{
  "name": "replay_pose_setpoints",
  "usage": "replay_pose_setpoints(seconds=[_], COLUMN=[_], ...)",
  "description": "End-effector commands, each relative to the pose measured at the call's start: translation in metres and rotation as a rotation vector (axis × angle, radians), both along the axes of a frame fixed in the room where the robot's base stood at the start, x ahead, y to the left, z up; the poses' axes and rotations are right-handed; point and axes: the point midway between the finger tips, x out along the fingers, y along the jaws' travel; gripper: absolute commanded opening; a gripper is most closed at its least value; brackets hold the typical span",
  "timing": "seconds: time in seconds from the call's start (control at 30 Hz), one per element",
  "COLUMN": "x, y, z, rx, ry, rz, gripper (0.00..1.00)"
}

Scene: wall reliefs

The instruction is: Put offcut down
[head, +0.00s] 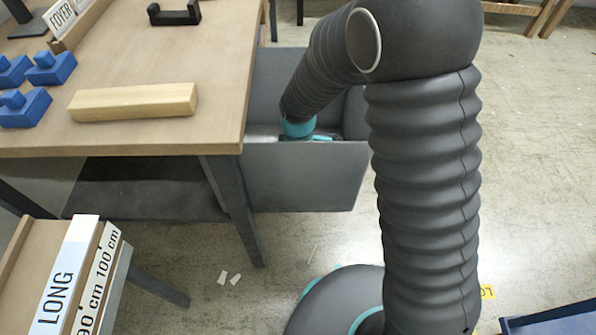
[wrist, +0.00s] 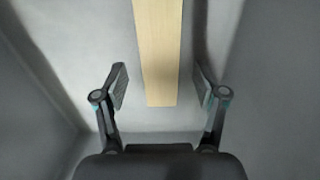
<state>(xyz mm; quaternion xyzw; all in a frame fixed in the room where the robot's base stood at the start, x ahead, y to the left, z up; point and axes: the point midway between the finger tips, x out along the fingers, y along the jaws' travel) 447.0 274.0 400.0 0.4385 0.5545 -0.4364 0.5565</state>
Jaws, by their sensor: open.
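The offcut (wrist: 159,50), a pale wooden strip, shows in the wrist view inside a grey bin (wrist: 40,95). Its near end lies between the fingers of my gripper (wrist: 160,78). My gripper is open, with a gap on each side of the wood. The offcut's far end runs out of the top of the picture. In the head view my arm reaches down into the grey bin (head: 305,177) beside the workbench. The bin's front wall hides most of my gripper and the offcut there.
The workbench (head: 190,50) holds a wooden block (head: 134,102), several blue pieces (head: 25,105) and a black bracket (head: 174,13). A rack labelled LONG (head: 62,280) stands at the lower left. A blue tray (head: 550,320) is at the lower right. White scraps (head: 222,277) lie on the floor.

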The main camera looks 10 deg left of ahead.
Motion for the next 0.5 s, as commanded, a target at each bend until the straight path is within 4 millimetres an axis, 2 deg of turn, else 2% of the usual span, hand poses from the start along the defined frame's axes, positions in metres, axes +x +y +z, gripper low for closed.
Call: replay_pose_setpoints(seconds=[0.03,0.2,0.3,0.5], x=[0.001,0.000,0.000,0.000], y=[0.001,0.000,0.000,0.000], z=[0.013,0.046,0.062,0.080], rx=[0.003,0.003,0.002,0.001], ry=[-0.004,-0.003,-0.003,-0.001], rz=[0.000,0.000,0.000,0.000], gripper=[0.71,0.71,0.71,0.71])
